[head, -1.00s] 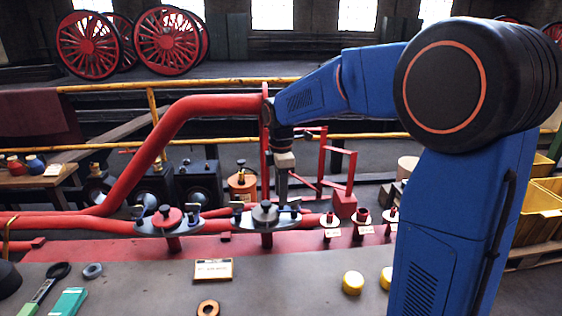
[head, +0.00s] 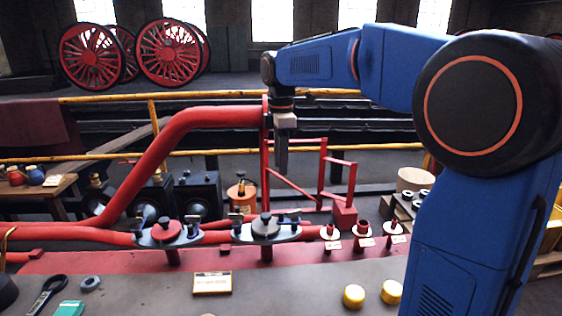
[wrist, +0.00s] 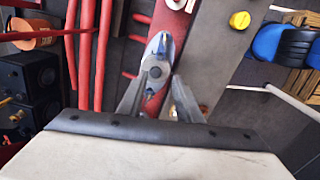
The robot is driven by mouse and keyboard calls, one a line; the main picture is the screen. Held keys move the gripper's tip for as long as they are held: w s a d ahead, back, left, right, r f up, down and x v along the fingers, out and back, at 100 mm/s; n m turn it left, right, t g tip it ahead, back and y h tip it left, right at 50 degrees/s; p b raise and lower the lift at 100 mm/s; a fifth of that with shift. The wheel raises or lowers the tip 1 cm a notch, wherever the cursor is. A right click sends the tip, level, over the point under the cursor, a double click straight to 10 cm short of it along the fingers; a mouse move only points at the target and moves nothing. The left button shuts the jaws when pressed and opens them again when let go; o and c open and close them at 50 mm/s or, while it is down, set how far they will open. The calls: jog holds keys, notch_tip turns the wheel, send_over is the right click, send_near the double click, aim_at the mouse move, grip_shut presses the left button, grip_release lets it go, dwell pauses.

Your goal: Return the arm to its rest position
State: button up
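My blue arm reaches from the right across the bench. My gripper (head: 282,165) points straight down in the head view, high above the bench and a little right of the grey-capped valve flange (head: 264,228). In the wrist view its two fingers (wrist: 160,108) stand apart with nothing held between them. The grey-capped flange (wrist: 155,72) shows beyond the fingertips, clear of them. A red-capped flange (head: 170,232) sits to its left on the red pipe.
A thick red pipe (head: 185,125) rises left of my gripper, and a red frame (head: 322,170) stands to its right. Small red-topped fittings (head: 362,232), yellow caps (head: 354,296) and a label plate (head: 212,283) sit on the bench. A yellow rail (head: 210,154) runs behind.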

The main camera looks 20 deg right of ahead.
jog(key=s+d+f+m+t, duration=0.15)
jog(key=s+m, duration=0.25)
jog(key=s, duration=0.5)
jog(key=s+d+f+m+t, duration=0.1)
jog(key=s+d+f+m, duration=0.15)
jog(key=s+m, duration=0.4)
jog(key=s+d+f+m+t, duration=0.1)
jog(key=s+f+m, duration=0.2)
jog(key=s+f, duration=0.2)
jog(key=s+d+f+m+t, duration=0.1)
jog(key=s+f+m, duration=0.3)
jog(key=s, duration=0.7)
jog(key=shift+s+d+f, duration=0.15)
jog(key=shift+d+f, duration=0.5)
jog(key=shift+f, duration=0.1)
